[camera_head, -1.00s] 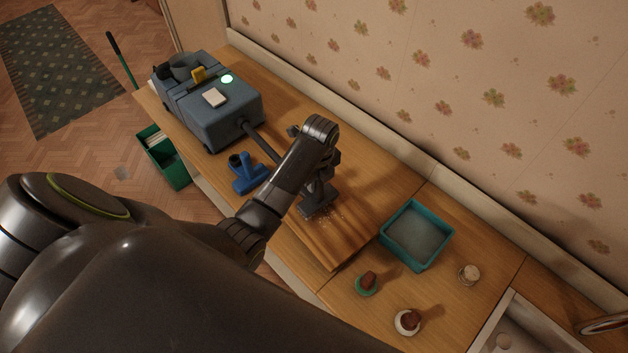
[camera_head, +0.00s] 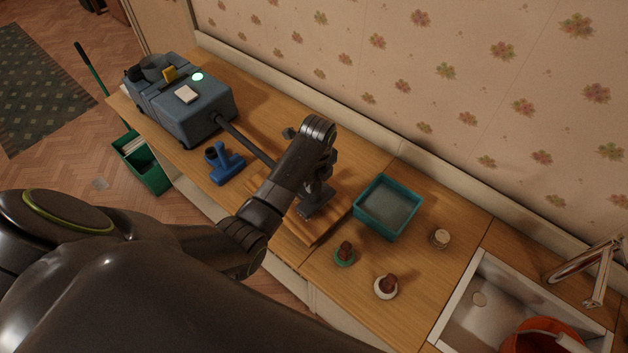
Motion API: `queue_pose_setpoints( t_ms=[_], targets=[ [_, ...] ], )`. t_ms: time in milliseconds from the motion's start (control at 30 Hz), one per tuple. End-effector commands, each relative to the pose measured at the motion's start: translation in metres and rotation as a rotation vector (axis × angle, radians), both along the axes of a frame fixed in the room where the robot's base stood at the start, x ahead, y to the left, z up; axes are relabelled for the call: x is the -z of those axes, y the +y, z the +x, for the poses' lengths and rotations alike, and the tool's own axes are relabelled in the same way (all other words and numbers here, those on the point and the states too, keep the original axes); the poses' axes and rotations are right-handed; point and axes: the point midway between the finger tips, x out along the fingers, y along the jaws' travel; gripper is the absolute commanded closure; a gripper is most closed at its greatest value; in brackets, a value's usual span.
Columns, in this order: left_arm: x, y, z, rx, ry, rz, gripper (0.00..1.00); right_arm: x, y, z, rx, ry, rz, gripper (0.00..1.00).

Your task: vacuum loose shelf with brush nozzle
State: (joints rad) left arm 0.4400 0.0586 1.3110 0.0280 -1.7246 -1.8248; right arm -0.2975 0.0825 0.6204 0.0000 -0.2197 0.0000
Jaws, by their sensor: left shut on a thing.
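The loose shelf (camera_head: 318,236) is a darker striped wooden board lying on the wooden counter, largely covered by my left arm. My left gripper (camera_head: 318,180) is over the board, shut on a dark nozzle (camera_head: 312,205) whose wide foot rests on or just above the board. Whether its bristles touch the wood cannot be seen. A dark hose (camera_head: 245,141) runs from the blue-grey vacuum (camera_head: 190,105) toward the gripper. A blue nozzle attachment (camera_head: 224,164) lies on the counter left of my arm. My right gripper is not in view.
A teal tray (camera_head: 387,207) stands just right of the board. Two small brown-topped items (camera_head: 345,253) and (camera_head: 386,286) and a pale jar (camera_head: 439,238) are near it. A sink (camera_head: 462,310) with an orange bucket (camera_head: 541,337) is at lower right. A green bin (camera_head: 147,165) stands left.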

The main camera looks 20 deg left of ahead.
Motion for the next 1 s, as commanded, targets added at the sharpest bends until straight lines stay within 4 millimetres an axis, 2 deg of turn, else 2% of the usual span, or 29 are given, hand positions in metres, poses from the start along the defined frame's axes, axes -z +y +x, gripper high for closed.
queue_pose_setpoints(
  t_ms=[200,333,1000],
  targets=[
    [0.006,0.0,0.0,0.0,0.001,-0.001,1.0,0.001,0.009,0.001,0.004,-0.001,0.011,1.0],
    [0.015,0.0,0.0,0.001,0.001,-0.001,1.0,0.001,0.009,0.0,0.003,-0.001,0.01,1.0],
    [0.019,0.0,0.0,0.0,-0.001,0.0,1.0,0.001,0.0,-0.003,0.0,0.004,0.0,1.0]
  ],
)
